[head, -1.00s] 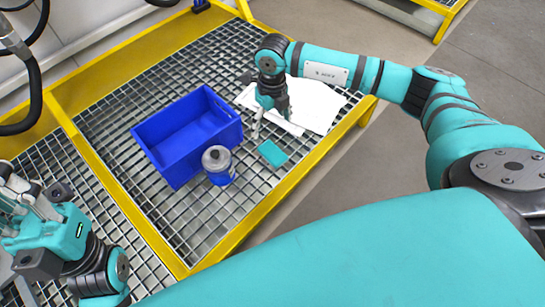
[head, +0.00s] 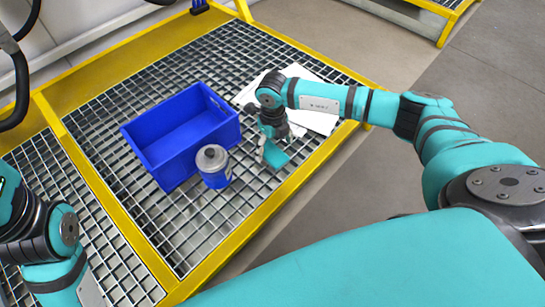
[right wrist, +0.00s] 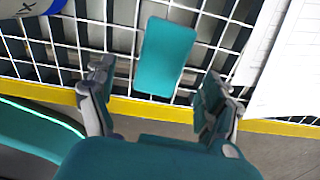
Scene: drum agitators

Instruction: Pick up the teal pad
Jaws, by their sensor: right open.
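The teal pad (head: 276,156) lies flat on the metal grating, right of the blue-and-grey container, and my right gripper partly covers it in the head view. In the right wrist view the pad (right wrist: 165,57) shows whole, ahead of and between the two fingers. My right gripper (right wrist: 160,88) is open and empty, fingers spread wider than the pad, pointing down towards it. In the head view the right gripper (head: 268,149) is just over the pad; I cannot tell whether it touches. My left gripper is outside the head view; only its arm shows at the left edge.
A blue crate (head: 160,160) stands left of the pad, and a blue container with a grey lid (head: 213,167) stands beside the crate. White papers (head: 318,119) lie behind the right gripper. The yellow frame edge (head: 290,188) runs close in front of the pad.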

